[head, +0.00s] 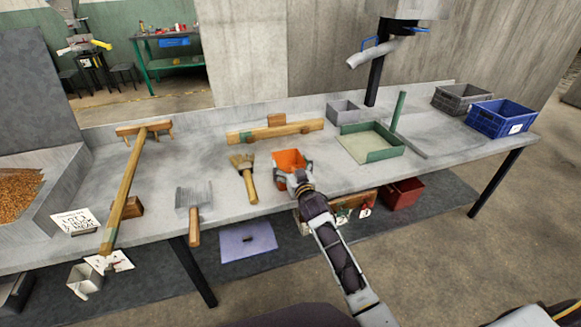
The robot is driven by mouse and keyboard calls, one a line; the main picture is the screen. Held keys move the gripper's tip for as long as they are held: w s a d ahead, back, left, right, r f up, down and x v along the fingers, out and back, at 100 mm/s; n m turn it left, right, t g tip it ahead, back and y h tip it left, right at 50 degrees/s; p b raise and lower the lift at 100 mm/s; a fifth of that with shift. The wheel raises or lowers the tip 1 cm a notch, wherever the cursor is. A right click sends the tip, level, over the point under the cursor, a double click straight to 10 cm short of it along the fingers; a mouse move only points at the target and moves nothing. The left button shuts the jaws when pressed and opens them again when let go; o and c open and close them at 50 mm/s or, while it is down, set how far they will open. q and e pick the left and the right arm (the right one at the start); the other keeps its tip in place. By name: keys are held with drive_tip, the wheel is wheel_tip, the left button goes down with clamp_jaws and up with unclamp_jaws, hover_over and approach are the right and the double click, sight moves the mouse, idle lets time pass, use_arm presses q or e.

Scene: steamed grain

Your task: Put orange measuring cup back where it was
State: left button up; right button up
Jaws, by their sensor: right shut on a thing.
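The orange measuring cup (289,158) is at the front middle of the grey table in the head view. My right gripper (294,178) is shut on its near side. The cup's opening faces up and toward the back. The gripper hides the lower near part of the cup, so I cannot tell whether its base touches the table. My left gripper is not in view.
A brush (245,176) lies close left of the cup, with a scraper (193,207) and a long wooden rake (127,190) farther left. A wooden bar (275,131) lies behind. A green-rimmed tray (370,143), grey bin (343,112) and blue crate (501,118) stand right.

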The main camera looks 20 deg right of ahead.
drive_tip(key=shift+f, duration=0.15)
idle(0.3)
drive_tip(key=o, duration=1.7)
